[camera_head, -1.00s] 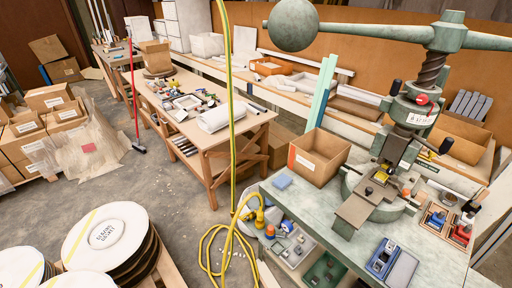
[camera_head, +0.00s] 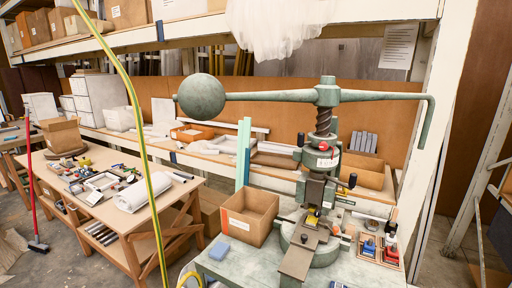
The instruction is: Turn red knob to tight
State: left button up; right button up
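The fly press (camera_head: 312,200) stands on a green worktable (camera_head: 230,262) right of centre. Its long arm, with a round ball weight (camera_head: 201,98) at the left end, runs across the top of a dark screw. A small red knob (camera_head: 323,146) sits on the front of the press head, beside a white label. Whether it is tight cannot be told from here. Neither of my grippers is in view.
An open cardboard box (camera_head: 248,217) and a blue block (camera_head: 219,252) are left of the press. Small trays (camera_head: 378,247) are to its right. A yellow hose (camera_head: 146,150) hangs at the left, before a wooden workbench (camera_head: 125,220). A white shelf post (camera_head: 455,130) rises at the right.

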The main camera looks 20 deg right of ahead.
aim_at(323, 146)
jog(key=l+z, duration=0.1)
jog(key=z, duration=0.65)
jog(key=i+l+z, duration=0.1)
jog(key=z, duration=0.3)
